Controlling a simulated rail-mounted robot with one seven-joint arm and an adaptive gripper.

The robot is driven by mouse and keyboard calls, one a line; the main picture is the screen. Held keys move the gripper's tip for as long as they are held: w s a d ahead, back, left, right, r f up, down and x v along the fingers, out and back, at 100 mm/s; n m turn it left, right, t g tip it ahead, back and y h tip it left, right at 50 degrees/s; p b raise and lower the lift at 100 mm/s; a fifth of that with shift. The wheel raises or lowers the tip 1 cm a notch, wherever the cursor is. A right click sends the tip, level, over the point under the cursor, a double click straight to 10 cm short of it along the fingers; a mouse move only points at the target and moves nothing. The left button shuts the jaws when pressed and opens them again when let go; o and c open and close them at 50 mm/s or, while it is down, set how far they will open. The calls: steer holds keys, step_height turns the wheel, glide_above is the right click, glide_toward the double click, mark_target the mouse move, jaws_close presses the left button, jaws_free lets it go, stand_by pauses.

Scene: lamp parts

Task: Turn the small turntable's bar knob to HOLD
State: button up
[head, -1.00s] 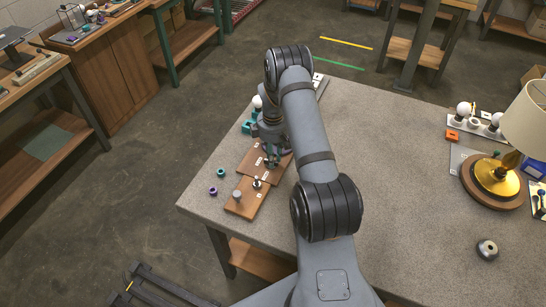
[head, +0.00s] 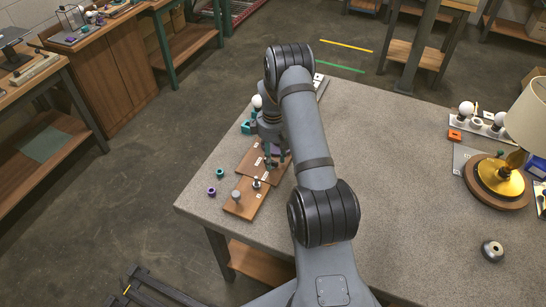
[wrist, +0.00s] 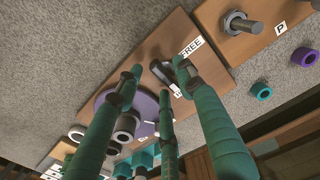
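The small turntable shows in the wrist view as a purple disc (wrist: 148,106) on a brown wooden board (wrist: 185,30), partly hidden by my fingers. A dark bar knob (wrist: 162,72) sits beside it, near a white FREE label (wrist: 190,48). Another label below the knob is mostly covered, and I cannot read HOLD. My gripper (wrist: 160,76) has teal fingers spread around the knob area, with gaps between the tips; I cannot tell whether any touches it. In the head view my gripper (head: 271,160) is over the board (head: 248,164), hiding the knob.
A second wooden board (head: 238,205) with upright bolts lies nearer. Teal (head: 220,173) and purple (head: 212,191) rings lie left of it. A white bulb (head: 257,101) stands behind. A lamp (head: 500,178) is far right. The table's middle is clear.

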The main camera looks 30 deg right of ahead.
steer(key=shift+r, duration=0.1)
step_height(320, 180, up, 12)
stand_by(0.6)
stand_by(0.4)
step_height(320, 180, down, 12)
steer(key=shift+s+r, duration=0.1)
steer(key=shift+n+p, duration=0.8)
steer(key=shift+p, duration=0.45)
steer(key=shift+f+b, duration=0.25)
steer(key=shift+b, duration=0.05)
